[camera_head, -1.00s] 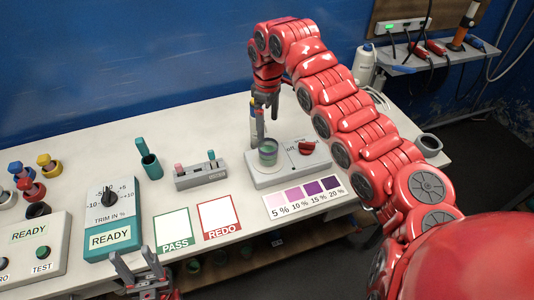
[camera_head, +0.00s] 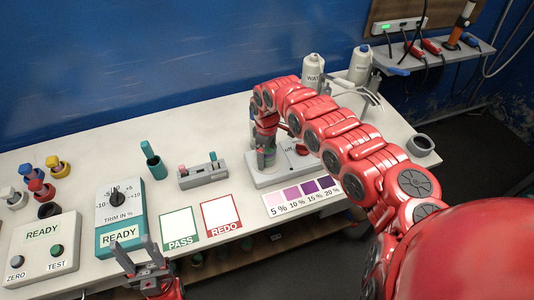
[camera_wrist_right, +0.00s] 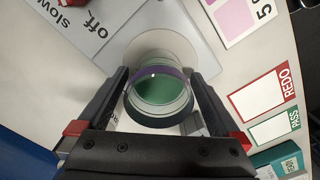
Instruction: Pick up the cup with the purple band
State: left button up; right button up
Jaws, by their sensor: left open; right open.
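The cup with the purple band (camera_wrist_right: 160,92) is clear, with a purple band near its rim and green inside. In the right wrist view it stands on the round pale plate of the stirrer (camera_wrist_right: 128,50). My right gripper (camera_wrist_right: 159,76) is open, with one finger on each side of the cup; whether they touch it I cannot tell. In the head view my right gripper (camera_head: 266,150) hides most of the cup on the stirrer (camera_head: 262,181). My left gripper (camera_head: 136,252) is open and empty at the front edge of the table.
A colour strip (camera_head: 304,197) lies in front of the stirrer. PASS (camera_head: 180,228) and REDO (camera_head: 221,214) cards lie to its left. A small grey rack (camera_head: 203,174), a teal holder (camera_head: 153,165) and a trim box (camera_head: 120,215) stand further left. Bottles (camera_head: 313,72) stand behind.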

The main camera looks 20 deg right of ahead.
grip_shut()
dwell(0.5)
jog(key=shift+r, duration=0.15)
